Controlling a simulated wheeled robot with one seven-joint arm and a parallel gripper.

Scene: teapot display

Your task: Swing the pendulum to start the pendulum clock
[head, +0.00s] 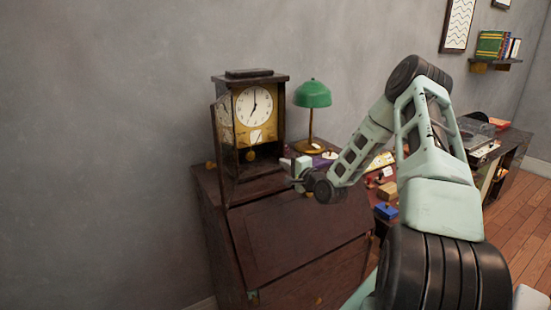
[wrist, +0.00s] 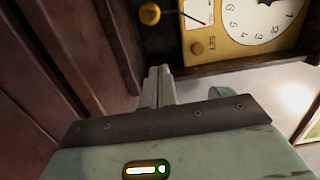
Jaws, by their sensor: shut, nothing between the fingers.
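The pendulum clock (head: 255,108) stands upright on a dark wooden cabinet, its glass door (head: 225,140) swung open to the left. Its round gold pendulum bob (head: 251,156) hangs below the gold dial plate. My gripper (head: 287,163) is just to the right of the open clock case, at about bob height. In the wrist view the clock appears turned on its side, with the bob (wrist: 149,13) at the top. My shut, empty fingers (wrist: 158,72) point toward the case and appear apart from the bob.
The wooden cabinet (head: 290,240) has a sloping front. A green lamp (head: 312,95) stands right of the clock, close behind my gripper. A desk with small boxes and a turntable (head: 475,135) extends to the right. The wall is directly behind the clock.

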